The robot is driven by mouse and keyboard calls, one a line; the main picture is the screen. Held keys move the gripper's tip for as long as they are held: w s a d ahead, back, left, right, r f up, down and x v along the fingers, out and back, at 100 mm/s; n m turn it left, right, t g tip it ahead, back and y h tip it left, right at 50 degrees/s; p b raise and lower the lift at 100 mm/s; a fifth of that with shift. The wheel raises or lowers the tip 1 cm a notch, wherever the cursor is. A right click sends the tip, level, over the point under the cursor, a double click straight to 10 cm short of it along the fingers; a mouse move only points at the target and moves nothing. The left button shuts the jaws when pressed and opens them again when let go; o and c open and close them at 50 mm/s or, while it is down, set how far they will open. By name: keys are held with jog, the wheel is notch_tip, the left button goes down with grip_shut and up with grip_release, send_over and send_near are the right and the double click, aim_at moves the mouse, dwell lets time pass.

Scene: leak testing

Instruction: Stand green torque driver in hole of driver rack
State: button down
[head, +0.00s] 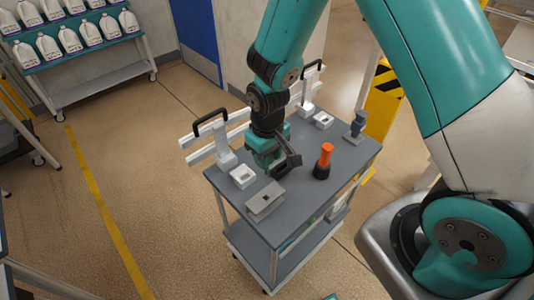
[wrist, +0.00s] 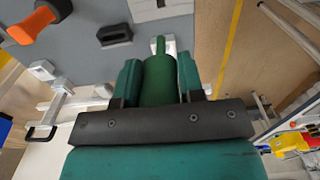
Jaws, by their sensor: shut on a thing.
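My gripper (head: 286,164) is over the cart top in the head view. In the wrist view my gripper (wrist: 158,78) is shut on the green torque driver (wrist: 159,85), with a teal finger on each side of its handle. The driver's narrower end points to the top of that view. The driver cannot be made out in the head view. A light grey block with a small dark hole (head: 265,200), seemingly the driver rack, lies at the cart's front left, apart from my gripper. It shows partly at the wrist view's top edge (wrist: 148,10).
An orange-handled driver (head: 325,160) stands right of my gripper. A dark slotted block (wrist: 115,34) lies on the cart. White clamp fixtures with black handles (head: 212,125) line the back, and a blue-grey item (head: 357,126) stands at right. The front right of the cart top (head: 300,205) is clear.

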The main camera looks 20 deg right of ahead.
jog(key=b, duration=0.8)
send_near(267, 194)
jog(key=shift+s+a+f, duration=0.2)
jog(key=shift+s+f, duration=0.1)
jog(key=shift+s, duration=0.15)
jog(key=shift+s+a+f, duration=0.15)
jog(key=shift+s+f, duration=0.1)
jog(key=shift+s, duration=0.15)
jog(key=shift+f, duration=0.15)
jog(key=shift+f+b, duration=2.3)
jog(key=shift+f, duration=0.55)
jog(key=c, duration=0.7)
grip_release()
jog(key=shift+o, duration=0.2)
notch_tip(267, 194, up, 17)
jog(key=shift+r+b, duration=0.2)
jog(key=shift+b, duration=0.8)
jog(key=s+a+r+n+y, duration=0.1)
jog(key=s+r, duration=0.3)
jog(key=s, duration=0.5)
jog(key=s+a+r+n+y, duration=0.2)
jog(key=s+r, duration=0.3)
jog(key=s, duration=0.4)
jog(key=shift+a+y, duration=0.6)
jog(key=shift+a, duration=0.2)
